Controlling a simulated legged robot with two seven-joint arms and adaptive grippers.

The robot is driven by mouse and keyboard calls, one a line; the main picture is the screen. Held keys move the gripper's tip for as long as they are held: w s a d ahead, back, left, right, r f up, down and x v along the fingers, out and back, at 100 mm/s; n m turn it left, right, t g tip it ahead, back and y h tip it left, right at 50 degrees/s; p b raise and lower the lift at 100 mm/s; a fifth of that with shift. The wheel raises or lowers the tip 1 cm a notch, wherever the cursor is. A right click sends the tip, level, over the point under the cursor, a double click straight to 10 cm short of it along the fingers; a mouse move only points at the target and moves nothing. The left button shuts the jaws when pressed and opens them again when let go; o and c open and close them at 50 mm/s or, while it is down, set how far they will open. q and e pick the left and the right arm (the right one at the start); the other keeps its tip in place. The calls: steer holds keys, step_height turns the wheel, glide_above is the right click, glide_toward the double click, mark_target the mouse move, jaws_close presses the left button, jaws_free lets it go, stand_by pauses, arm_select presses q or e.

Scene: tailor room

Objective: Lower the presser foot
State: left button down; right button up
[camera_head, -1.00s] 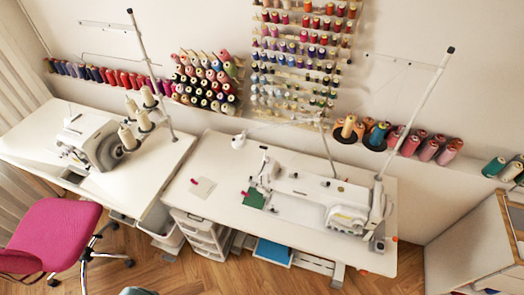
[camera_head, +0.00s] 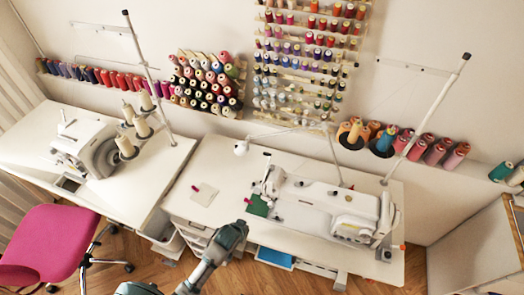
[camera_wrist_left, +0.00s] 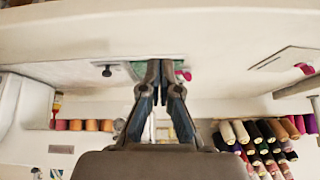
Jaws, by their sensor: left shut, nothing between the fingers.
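The white sewing machine (camera_head: 325,205) lies on the right table in the head view. A green cloth piece (camera_head: 257,205) is under its left end; the presser foot there is too small to make out. My left gripper (camera_head: 242,226) is in front of the table, close to its front edge and to the left of the machine. In the left wrist view, which looks upside down, its two fingers (camera_wrist_left: 161,68) are shut and empty. The green cloth (camera_wrist_left: 140,69) shows just behind the fingertips. My right gripper is not in view.
A second machine (camera_head: 92,145) stands on the left table. A white square patch (camera_head: 204,194) lies on the right table beside the green cloth. A thread stand pole (camera_head: 428,118) rises behind the machine. A pink chair (camera_head: 45,240) is at left.

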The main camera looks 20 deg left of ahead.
arm_select(q)
steer(key=w+r+t, duration=0.2)
steer(key=w+r, duration=0.6)
steer(key=r, duration=0.4)
steer(key=w+r+n+t, duration=0.1)
steer(key=w+r+t, duration=0.2)
steer(key=w+r, duration=0.6)
step_height(320, 180, up, 4)
steer(key=shift+d+f, duration=0.15)
steer(key=shift+f, duration=0.05)
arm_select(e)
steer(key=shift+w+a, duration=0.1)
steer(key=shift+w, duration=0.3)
arm_select(q)
glide_above(265, 153)
steer(key=s, duration=0.3)
step_height(265, 153, down, 5)
steer(key=shift+w+d+f, duration=0.15)
steer(key=shift+w+f, duration=0.1)
steer(key=shift+f, duration=0.8)
steer(key=shift+w+d+f, duration=0.1)
steer(key=shift+w+f, duration=0.1)
steer(key=shift+f, duration=0.8)
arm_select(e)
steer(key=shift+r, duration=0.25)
arm_select(q)
steer(key=shift+w+p, duration=0.15)
steer(key=shift+p, duration=0.25)
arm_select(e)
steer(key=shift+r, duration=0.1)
